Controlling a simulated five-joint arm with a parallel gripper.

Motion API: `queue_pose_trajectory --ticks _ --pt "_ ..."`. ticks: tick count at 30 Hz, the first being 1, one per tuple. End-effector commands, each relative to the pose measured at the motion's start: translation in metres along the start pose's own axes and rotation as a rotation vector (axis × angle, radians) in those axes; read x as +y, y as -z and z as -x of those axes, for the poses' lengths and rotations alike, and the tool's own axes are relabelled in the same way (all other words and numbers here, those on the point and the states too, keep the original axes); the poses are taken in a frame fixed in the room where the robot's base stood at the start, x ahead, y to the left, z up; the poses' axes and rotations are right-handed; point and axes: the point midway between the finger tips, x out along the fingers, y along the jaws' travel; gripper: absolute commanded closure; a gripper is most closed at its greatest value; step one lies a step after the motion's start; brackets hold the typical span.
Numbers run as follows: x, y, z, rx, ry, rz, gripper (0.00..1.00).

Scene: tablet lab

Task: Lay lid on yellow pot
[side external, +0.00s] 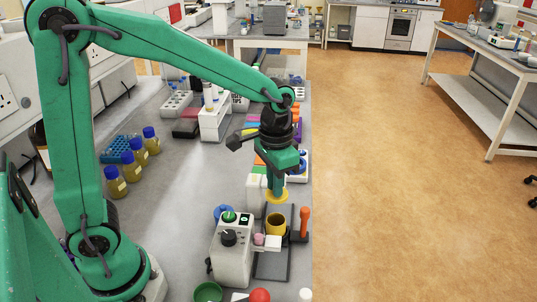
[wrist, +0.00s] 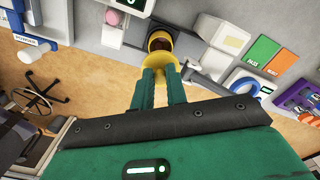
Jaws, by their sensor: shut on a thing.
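My gripper (side external: 276,190) points down and is shut on the yellow lid (side external: 277,198). The lid is a round disc held level just above the yellow pot (side external: 276,225), with a gap between them in the side view. The pot stands upright on a dark plate beside a white device. In the wrist view my gripper's fingers (wrist: 159,75) close on the lid (wrist: 142,67), partly hiding it. The pot (wrist: 160,38) shows beyond it with a dark inside.
The white device (side external: 231,255) with knobs stands left of the pot. An orange-handled tool (side external: 304,220) stands close on its right. A green cup (side external: 207,292) and red ball (side external: 259,295) are at the front. Blue-capped bottles (side external: 131,167) stand left; the bench middle is clear.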

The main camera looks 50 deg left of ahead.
Motion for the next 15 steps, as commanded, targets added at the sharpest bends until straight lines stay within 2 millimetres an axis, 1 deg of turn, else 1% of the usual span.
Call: queue_pose_trajectory --ticks 9,15 --pt "-0.0002 -0.0001 -0.0029 0.0 0.0 0.0 1.0" --pt "-0.0002 -0.0002 -0.009 -0.001 0.0 0.0 1.0"
